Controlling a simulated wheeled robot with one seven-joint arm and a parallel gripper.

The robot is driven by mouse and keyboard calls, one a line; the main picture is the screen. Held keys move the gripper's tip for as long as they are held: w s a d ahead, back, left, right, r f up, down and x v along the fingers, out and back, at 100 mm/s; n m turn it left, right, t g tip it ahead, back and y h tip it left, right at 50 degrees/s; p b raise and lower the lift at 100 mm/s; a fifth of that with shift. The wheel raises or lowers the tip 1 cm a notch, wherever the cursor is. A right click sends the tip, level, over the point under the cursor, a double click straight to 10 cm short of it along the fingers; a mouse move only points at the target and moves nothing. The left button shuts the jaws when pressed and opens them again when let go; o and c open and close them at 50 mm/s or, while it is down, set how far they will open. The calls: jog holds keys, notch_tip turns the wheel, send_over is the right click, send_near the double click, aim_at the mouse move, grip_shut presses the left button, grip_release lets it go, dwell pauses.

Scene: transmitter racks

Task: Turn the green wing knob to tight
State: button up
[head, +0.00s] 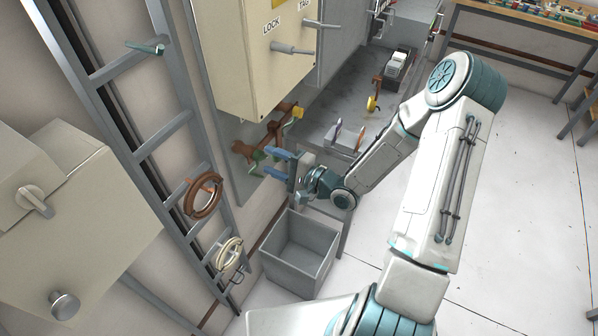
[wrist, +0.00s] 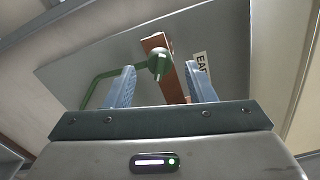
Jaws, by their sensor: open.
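The green wing knob (wrist: 158,64) shows in the wrist view, in front of a copper-brown bar on a grey panel. A bent green rod or cable runs left and down from it. My gripper (wrist: 160,72) is open, and its two blue fingers appear on either side of the knob in the picture. I cannot tell how far the knob is from the fingertips, and no contact is visible. In the head view my gripper (head: 266,161) points left at the panel. A small green part (head: 257,160) shows by its fingertips, partly hidden.
A label (wrist: 200,68) reading "EA…" is partly hidden by the right finger. A beige cabinet (head: 240,60) with a lever hangs above my gripper. A grey bin (head: 300,250) stands below. A ladder-like rack (head: 165,135) with a brown ring (head: 203,195) is left.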

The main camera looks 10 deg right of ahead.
jog(key=b+v, duration=0.1)
jog(key=v, duration=1)
jog(key=shift+s+d+b, duration=0.2)
jog(key=shift+b, duration=0.15)
jog(key=shift+w, duration=0.1)
